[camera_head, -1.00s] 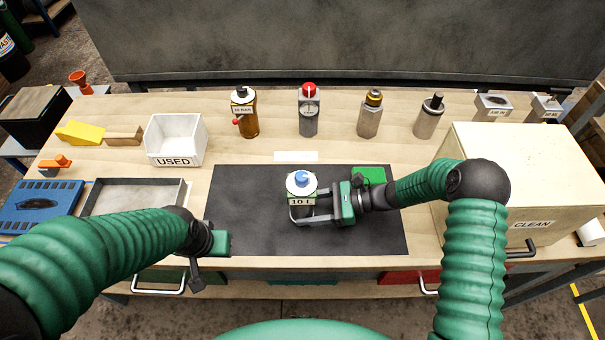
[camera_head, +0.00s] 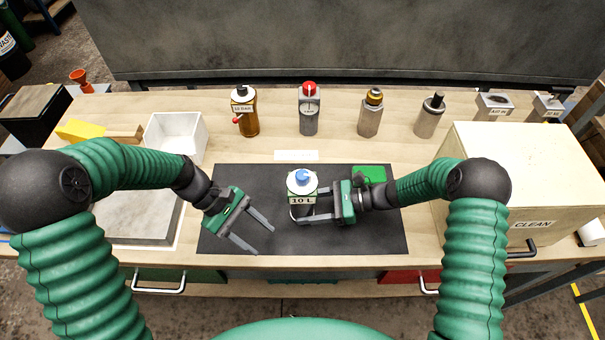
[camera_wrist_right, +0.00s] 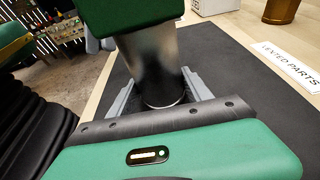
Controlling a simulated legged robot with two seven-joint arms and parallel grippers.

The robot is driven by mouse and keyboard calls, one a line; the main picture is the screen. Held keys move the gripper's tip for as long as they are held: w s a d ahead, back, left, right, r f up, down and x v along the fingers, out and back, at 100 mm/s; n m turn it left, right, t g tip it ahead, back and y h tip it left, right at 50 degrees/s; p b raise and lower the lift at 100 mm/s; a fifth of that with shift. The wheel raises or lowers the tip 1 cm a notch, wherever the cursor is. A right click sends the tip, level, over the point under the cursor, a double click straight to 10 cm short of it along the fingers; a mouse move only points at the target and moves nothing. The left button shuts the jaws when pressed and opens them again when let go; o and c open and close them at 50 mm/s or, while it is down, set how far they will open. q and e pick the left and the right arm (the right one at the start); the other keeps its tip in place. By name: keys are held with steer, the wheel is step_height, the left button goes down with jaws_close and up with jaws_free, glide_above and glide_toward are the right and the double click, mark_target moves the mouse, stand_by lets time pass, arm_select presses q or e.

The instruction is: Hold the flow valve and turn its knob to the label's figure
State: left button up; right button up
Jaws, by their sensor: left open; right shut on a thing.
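The flow valve (camera_head: 301,208) stands upright on the dark mat (camera_head: 370,235), with a "10 L" label on its front and a blue knob (camera_head: 302,176) on its white top. My right gripper (camera_head: 308,212) is shut on the valve's lower body from the right. In the right wrist view the valve's metal body (camera_wrist_right: 152,70) stands between the fingers. My left gripper (camera_head: 262,235) is open and empty over the mat, left of and nearer than the valve, its fingers pointing right. The knob's setting is too small to read.
Several parts stand in a row behind the mat, among them an amber unit (camera_head: 245,112) and a red-topped one (camera_head: 309,110). A white bin (camera_head: 178,135) and a grey tray (camera_head: 140,225) lie left. A wooden "CLEAN" box (camera_head: 530,180) is at right.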

arm_select(q)
steer(key=w+d+r+n+h, duration=0.2)
steer(key=w+r+n+h, duration=0.3)
steer(key=w+h, duration=0.15)
steer(key=n+t+h, duration=0.2)
steer(key=h, duration=0.2)
glide_toward(301, 174)
steer(key=d, duration=0.6)
steer(key=d+f, duration=0.1)
steer(key=d, duration=0.3)
steer(key=shift+s+d, duration=0.1)
steer(key=shift+s, duration=0.2)
jaws_close()
